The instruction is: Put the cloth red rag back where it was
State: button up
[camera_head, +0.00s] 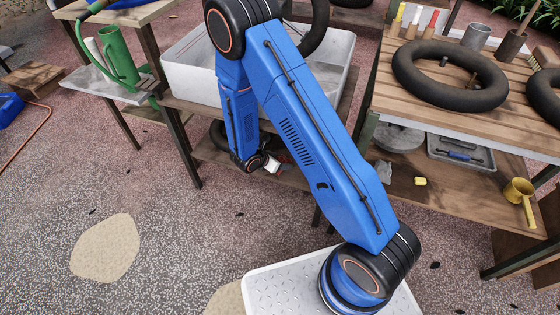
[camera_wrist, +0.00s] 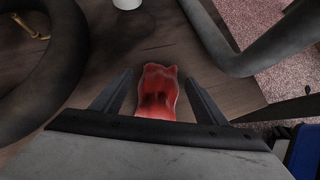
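The red rag (camera_wrist: 158,88) lies on a brown wooden surface in the wrist view, crumpled and upright in the picture. My gripper (camera_wrist: 159,77) is open, with one dark finger on each side of the rag and a gap to both. The rag's near end is hidden by the gripper's body. In the head view, my gripper (camera_head: 268,164) reaches in over the lower shelf (camera_head: 290,178) under the white tub. A small bit of red (camera_head: 284,159) shows there beside it; most is hidden by my arm.
Thick black tubes lie left (camera_wrist: 62,75) and right (camera_wrist: 245,55) of the gripper. A white round thing (camera_wrist: 127,4) and a small brass piece (camera_wrist: 32,32) are farther back. The white tub (camera_head: 190,75) stands above the shelf. A workbench (camera_head: 385,100) holds a black ring at right.

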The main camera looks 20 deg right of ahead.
jog(key=v, duration=1.2)
jog(key=shift+r, duration=0.15)
dwell(0.4)
